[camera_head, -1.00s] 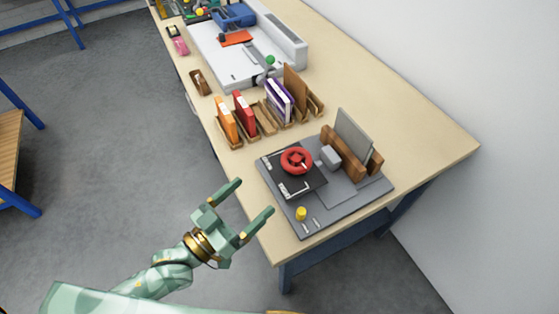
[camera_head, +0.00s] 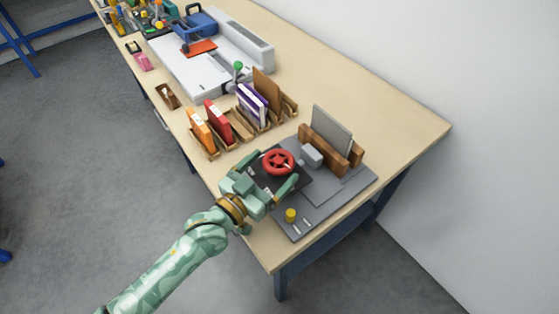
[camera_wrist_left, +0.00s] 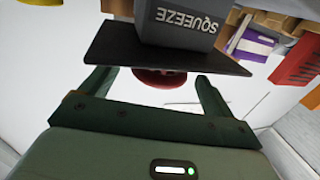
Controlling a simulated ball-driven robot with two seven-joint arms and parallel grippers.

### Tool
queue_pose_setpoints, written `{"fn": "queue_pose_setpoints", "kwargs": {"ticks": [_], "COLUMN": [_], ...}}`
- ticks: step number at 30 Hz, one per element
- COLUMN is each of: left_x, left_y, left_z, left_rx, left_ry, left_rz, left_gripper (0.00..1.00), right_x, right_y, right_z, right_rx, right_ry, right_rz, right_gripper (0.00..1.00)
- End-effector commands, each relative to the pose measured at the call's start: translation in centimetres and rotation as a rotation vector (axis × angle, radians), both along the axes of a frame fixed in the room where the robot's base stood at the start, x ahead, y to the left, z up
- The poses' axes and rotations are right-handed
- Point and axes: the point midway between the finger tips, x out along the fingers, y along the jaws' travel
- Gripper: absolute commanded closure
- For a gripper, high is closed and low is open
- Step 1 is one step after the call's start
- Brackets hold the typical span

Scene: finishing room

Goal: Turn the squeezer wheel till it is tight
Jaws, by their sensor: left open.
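The red squeezer wheel (camera_head: 279,161) sits over a black plate on the dark grey base (camera_head: 327,201) near the table's near end. In the left wrist view the wheel (camera_wrist_left: 160,79) is partly hidden by the dark plate and a grey block (camera_wrist_left: 183,20) marked SQUEEZE. My left gripper (camera_head: 271,171) is open, with one finger towards each side of the wheel. Its fingers (camera_wrist_left: 153,82) show left and right of the wheel, with gaps; I see no contact. My right gripper is not in view.
A grey panel stands in a wooden holder (camera_head: 320,147) behind the wheel. A yellow knob (camera_head: 291,215) is on the base's near part. Orange (camera_head: 201,130), red (camera_head: 218,121) and purple-white (camera_head: 252,102) books stand in wooden racks to the left. The table's right part is clear.

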Motion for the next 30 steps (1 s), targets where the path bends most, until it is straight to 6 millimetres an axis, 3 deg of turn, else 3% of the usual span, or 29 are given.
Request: {"fn": "queue_pose_setpoints", "kwargs": {"ticks": [6,17,22,30], "left_x": [2.4,2.8,2.8,2.8], "left_y": [-1.9,-2.3,-2.3,-2.3], "left_z": [-0.1,0.0,0.0,0.0], "left_rx": [-0.001,0.001,0.001,0.000], "left_ry": [-0.001,-0.001,-0.001,0.000], "left_rz": [0.000,0.000,0.000,0.000], "left_gripper": [0.12,0.12,0.56,0.56], "right_x": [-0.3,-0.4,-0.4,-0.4], "right_y": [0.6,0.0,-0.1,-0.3], "right_z": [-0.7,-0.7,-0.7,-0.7], "right_rx": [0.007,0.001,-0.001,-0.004], "right_ry": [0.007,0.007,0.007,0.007], "right_rz": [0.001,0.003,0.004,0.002], "right_gripper": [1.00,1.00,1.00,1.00]}}
